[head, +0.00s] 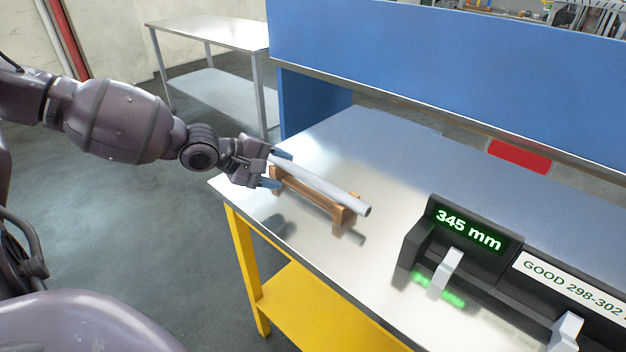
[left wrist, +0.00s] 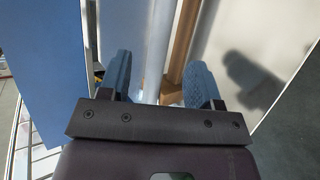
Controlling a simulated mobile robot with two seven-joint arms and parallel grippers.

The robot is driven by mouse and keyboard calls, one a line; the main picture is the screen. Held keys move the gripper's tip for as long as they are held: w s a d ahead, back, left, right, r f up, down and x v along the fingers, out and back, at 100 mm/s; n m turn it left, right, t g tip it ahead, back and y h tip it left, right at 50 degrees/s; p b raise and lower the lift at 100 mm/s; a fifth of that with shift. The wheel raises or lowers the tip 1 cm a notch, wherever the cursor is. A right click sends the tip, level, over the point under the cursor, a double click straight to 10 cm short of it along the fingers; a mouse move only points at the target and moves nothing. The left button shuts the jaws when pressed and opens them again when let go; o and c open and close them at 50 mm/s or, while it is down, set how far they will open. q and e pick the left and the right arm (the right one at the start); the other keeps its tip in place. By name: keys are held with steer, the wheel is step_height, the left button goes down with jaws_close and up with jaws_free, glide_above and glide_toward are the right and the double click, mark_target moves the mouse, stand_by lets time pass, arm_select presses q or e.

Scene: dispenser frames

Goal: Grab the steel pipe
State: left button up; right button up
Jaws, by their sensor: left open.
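The steel pipe (head: 325,185) is a light grey tube lying across a small wooden cradle (head: 318,199) near the left end of the metal-topped bench. My left gripper (head: 274,170) is open at the pipe's left end, with its blue fingertips on either side of it. In the left wrist view the open fingers of my left gripper (left wrist: 155,85) show with the pipe (left wrist: 159,45) running between them and a wooden part of the cradle (left wrist: 183,45) close to the right finger. I cannot tell whether the fingers touch the pipe. My right gripper is not in view.
A black gauge (head: 465,250) with a green "345 mm" display and grey jaws stands at the right of the bench (head: 400,150). A blue panel (head: 440,60) rises behind. A red patch (head: 519,157) lies near it. A second metal table (head: 215,35) stands at the back left.

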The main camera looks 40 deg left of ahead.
mark_target(307, 178)
arm_select(q)
steer(key=shift+x, duration=0.85)
steer(key=shift+w+d+f, duration=0.2)
steer(key=shift+w+d, duration=0.15)
steer(key=shift+d, duration=0.2)
steer(key=b+x, duration=0.1)
steer(key=x, duration=0.1)
steer(key=shift+w+d+f, duration=0.1)
steer(key=shift+d+f, duration=0.25)
steer(key=shift+f, duration=0.05)
steer(key=shift+w+d+f, duration=0.15)
steer(key=shift+w+f, duration=0.05)
steer(key=shift+w, duration=0.1)
steer(key=shift+w+d, duration=0.1)
steer(key=shift+w, duration=0.15)
steer(key=shift+r, duration=0.1)
jaws_close()
